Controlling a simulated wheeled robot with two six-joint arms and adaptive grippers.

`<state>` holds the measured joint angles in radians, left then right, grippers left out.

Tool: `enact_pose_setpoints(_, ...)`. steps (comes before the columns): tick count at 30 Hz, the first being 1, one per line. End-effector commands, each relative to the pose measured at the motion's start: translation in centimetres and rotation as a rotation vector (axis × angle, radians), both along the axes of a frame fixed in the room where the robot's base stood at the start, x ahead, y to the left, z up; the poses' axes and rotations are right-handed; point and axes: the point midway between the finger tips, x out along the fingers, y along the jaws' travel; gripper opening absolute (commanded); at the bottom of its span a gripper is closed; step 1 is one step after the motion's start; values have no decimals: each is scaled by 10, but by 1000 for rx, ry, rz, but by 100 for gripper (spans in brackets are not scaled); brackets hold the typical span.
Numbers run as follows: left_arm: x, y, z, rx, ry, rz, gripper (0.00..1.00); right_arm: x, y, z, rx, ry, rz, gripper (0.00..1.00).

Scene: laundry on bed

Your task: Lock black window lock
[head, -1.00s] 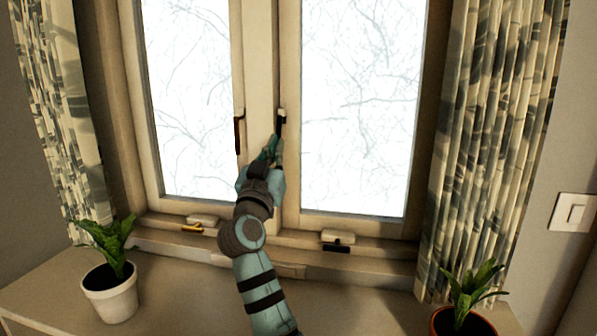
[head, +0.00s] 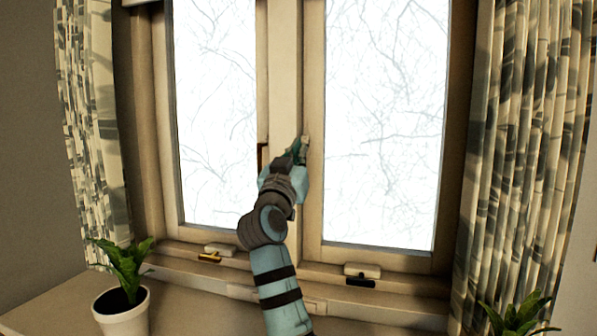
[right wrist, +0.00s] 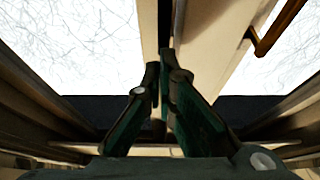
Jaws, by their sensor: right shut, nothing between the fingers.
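My right gripper (head: 302,145) is at the right sash's inner frame, where the black handle showed earlier. Its fingers (right wrist: 162,72) are shut with nothing held between them. The gripper hides the black handle in the head view. A dark upright strip (right wrist: 165,22) lies just beyond the fingertips in the wrist view. I cannot tell whether the fingers touch it. A black-levered lock (head: 361,283) sits at the bottom of the right sash, well below the gripper. My left gripper is not in view.
A brown handle (head: 262,158) is on the left sash, partly covered by my arm; it also shows in the wrist view (right wrist: 277,28). A gold-levered lock (head: 210,257) is at the left sash's bottom. Potted plants (head: 122,315) stand left and right; patterned curtains (head: 525,150) flank the window.

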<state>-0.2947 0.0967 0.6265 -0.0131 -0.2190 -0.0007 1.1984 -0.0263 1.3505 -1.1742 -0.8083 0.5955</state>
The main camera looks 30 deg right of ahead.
Motion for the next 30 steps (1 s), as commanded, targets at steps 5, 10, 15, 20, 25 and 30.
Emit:
enact_pose_setpoints(5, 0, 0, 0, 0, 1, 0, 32, 1, 0, 29, 0, 1, 0, 0)
enact_pose_setpoints(10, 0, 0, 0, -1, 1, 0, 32, 1, 0, 39, 0, 1, 0, 0)
enact_pose_setpoints(15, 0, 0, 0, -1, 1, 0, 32, 1, 0, 39, -1, 2, -1, 0)
enact_pose_setpoints(20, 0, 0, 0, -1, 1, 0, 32, 1, 0, 39, 0, 1, 0, 0)
enact_pose_setpoints(25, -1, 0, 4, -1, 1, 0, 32, 1, 0, 42, 0, 1, 0, 0)
enact_pose_setpoints(30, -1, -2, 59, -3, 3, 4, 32, 1, 0, 98, -1, 1, 0, 0)
